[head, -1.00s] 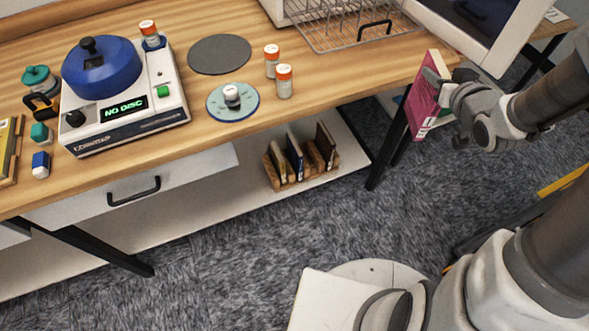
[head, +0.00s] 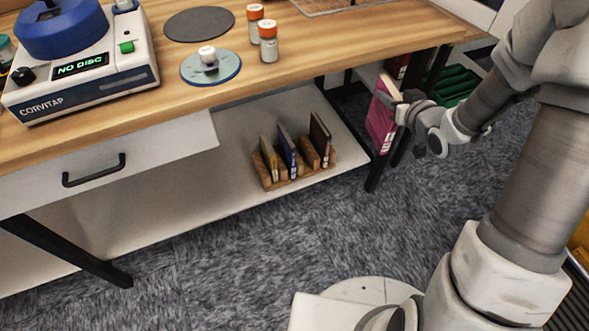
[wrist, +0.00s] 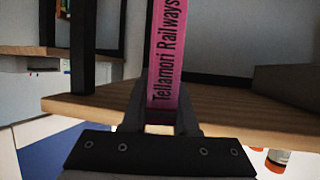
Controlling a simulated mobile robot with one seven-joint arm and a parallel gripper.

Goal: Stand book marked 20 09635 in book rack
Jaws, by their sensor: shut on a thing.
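A magenta book (head: 381,116) is held upright in my gripper (head: 402,108), to the right of the bench and beside its black leg. In the wrist view the book's spine (wrist: 167,55) reads "Tellamori Railways", and my gripper (wrist: 160,118) is shut on its lower end. A number on the book is too small to read. The wooden book rack (head: 268,175) stands on the white lower shelf. It holds several upright books, among them a yellowish one (head: 269,157), a blue one (head: 288,151) and a dark brown one (head: 319,139). Gaps show between them.
The wooden bench top (head: 330,60) overhangs the rack. A black bench leg (head: 376,172) stands between the held book and the rack. A drawer (head: 110,160) hangs left of the rack. Orange-capped jars (head: 268,42) and a white device (head: 80,75) stand on top. Grey carpet lies clear in front.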

